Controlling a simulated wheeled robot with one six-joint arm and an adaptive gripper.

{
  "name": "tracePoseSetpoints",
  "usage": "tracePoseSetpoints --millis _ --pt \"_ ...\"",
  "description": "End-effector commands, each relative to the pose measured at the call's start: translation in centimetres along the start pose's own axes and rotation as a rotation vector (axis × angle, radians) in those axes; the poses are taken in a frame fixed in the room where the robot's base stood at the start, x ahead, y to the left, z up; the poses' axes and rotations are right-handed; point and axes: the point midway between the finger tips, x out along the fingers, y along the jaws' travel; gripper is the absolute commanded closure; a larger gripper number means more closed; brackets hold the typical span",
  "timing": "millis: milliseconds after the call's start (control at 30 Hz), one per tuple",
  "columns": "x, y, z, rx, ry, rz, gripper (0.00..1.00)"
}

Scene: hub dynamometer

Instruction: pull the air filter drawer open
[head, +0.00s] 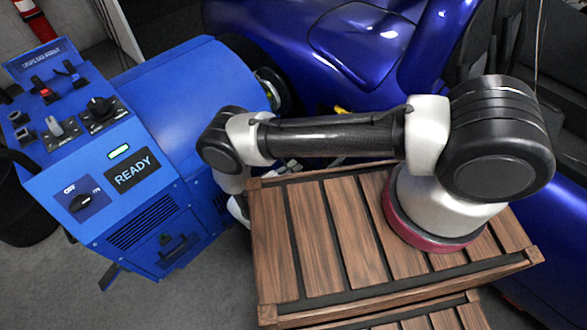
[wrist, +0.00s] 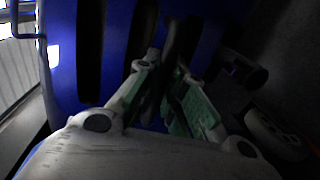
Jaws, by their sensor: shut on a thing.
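My gripper (wrist: 170,82) shows in the wrist view, its two green-padded fingers shut on a dark, narrow handle-like part (wrist: 176,42) in front of a blue surface with dark gaps. The picture is too dark to tell whether this part belongs to the air filter drawer. In the head view the blue machine (head: 165,110) stands at the left. A small panel with a black handle (head: 178,243) is low on its front, beside slotted vents. My wrist hangs down at the machine's right side, and the fingertips are hidden there.
A wooden slatted top (head: 325,235) lies under my arm at the right. A shiny blue car body (head: 350,45) is behind. The machine's control panel has knobs and a READY display (head: 133,173). Grey floor (head: 190,300) shows clear at the front left.

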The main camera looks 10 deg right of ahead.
Motion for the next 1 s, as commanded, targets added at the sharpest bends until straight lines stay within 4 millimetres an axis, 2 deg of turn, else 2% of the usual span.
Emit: tracePoseSetpoints --millis 67,100,200,500,633,767,1000 --pt "0.0 -0.1 0.0 0.000 0.000 -0.002 1.00" --pt "0.0 -0.1 0.0 0.000 0.000 -0.002 0.85" --pt "0.0 -0.1 0.0 0.000 0.000 -0.001 0.67" --pt "0.0 0.0 0.0 0.000 0.001 -0.001 0.66" --pt "-0.9 0.0 -0.1 0.001 0.004 -0.001 0.66" --pt "-3.3 -0.1 -0.1 0.002 0.006 -0.002 0.66" --pt "-8.7 -0.1 -0.1 0.002 0.004 -0.002 0.66"
